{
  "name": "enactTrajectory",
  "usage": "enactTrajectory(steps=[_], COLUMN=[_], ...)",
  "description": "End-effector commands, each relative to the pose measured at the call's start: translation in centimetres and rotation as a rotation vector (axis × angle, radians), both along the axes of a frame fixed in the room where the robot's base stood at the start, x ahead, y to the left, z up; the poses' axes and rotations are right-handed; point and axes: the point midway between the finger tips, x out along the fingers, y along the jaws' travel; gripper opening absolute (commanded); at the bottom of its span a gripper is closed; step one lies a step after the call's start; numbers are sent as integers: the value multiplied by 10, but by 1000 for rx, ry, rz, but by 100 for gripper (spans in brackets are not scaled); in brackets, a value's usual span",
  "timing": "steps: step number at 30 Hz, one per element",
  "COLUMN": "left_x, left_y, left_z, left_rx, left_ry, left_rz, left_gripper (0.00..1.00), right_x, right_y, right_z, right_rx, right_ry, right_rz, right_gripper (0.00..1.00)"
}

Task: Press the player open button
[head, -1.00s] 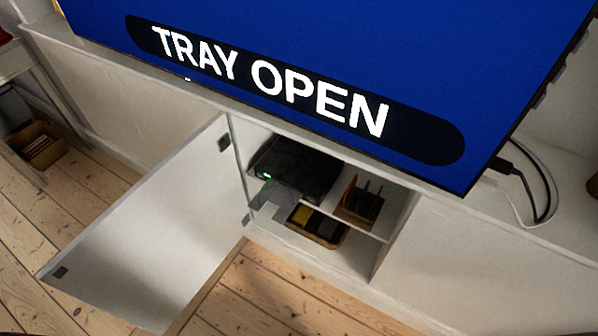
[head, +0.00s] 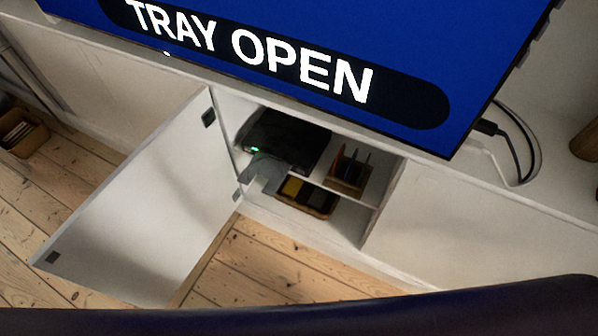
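The black player (head: 287,139) sits on the upper shelf of the open cabinet under the screen. A small green light (head: 256,150) glows on its front. A grey disc tray (head: 264,173) sticks out from the player's front toward the open door. The screen (head: 330,35) is blue and reads "TRAY OPEN". The open button itself is too small to make out. Neither of my grippers shows in the head view.
The white cabinet door (head: 140,205) stands wide open to the left. A wooden holder (head: 347,175) stands right of the player, and a tray with dark and yellow items (head: 306,197) lies below. A dark curved shape (head: 330,312) crosses the bottom edge. Floorboards (head: 270,260) in front are bare.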

Motion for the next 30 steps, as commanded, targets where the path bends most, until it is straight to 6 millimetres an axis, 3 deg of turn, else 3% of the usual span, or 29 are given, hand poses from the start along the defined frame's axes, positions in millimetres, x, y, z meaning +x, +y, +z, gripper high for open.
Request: enactTrajectory(steps=[9,30], left_x=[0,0], left_y=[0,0], left_z=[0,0], left_rx=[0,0], left_ry=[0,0], left_rz=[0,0], left_gripper=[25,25], right_x=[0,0], right_y=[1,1], right_z=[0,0], right_rx=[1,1], right_ry=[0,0], right_rz=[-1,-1], right_gripper=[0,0])
